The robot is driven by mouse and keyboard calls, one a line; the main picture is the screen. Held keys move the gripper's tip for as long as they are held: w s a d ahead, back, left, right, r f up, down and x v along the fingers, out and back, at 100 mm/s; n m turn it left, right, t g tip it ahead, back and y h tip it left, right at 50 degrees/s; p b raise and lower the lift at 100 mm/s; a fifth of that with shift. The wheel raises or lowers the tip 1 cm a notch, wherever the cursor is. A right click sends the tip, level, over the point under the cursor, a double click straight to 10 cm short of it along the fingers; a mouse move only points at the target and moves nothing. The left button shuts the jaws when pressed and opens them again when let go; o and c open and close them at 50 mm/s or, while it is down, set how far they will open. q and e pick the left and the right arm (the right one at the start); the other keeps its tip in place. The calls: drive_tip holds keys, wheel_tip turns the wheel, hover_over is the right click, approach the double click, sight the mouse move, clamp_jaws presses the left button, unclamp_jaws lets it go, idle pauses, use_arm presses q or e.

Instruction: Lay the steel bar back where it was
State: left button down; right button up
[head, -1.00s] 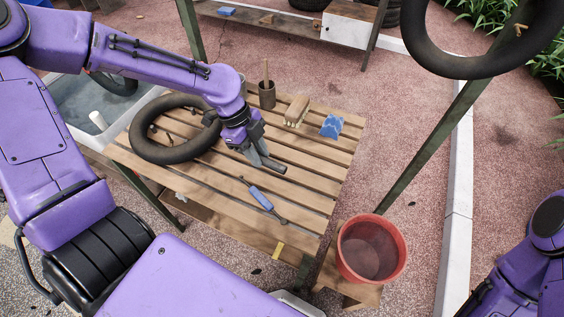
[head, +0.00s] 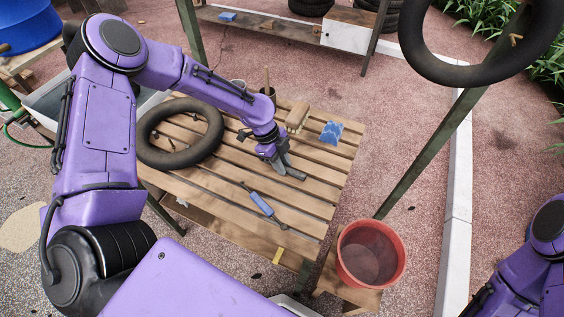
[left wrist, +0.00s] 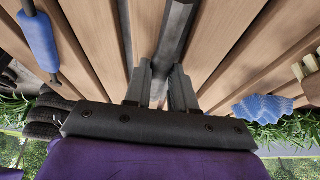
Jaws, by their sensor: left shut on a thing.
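My left gripper (head: 280,165) is over the right half of the slatted wooden bench. It is shut on a dark grey steel bar (left wrist: 177,32), which runs away from between the fingers in the left wrist view (left wrist: 162,85). In the head view only a short dark length of the bar (head: 295,174) shows, low over the slats. I cannot tell whether it touches them. My right arm shows at the lower right edge of the head view, but its gripper is out of frame.
On the bench (head: 310,190) are a black inner tube (head: 150,150), a blue-handled tool (head: 262,204), a brush (head: 297,116), a blue sponge (head: 331,132) and a cup with a wooden handle in it. A red bucket (head: 371,225) stands at the front right. A green post rises behind it.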

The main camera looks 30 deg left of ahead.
use_arm(q)
drive_tip(key=shift+f, duration=0.2)
drive_tip(key=c, duration=0.9)
unclamp_jaws()
drive_tip(key=shift+c, duration=0.2)
drive_tip(key=b+v, duration=0.1)
drive_tip(key=v, duration=0.9)
drive_tip(key=shift+a+r+b, duration=0.15)
drive_tip(key=shift+a+b, duration=0.15)
drive_tip(key=shift+b, duration=0.1)
drive_tip(key=shift+s, duration=0.15)
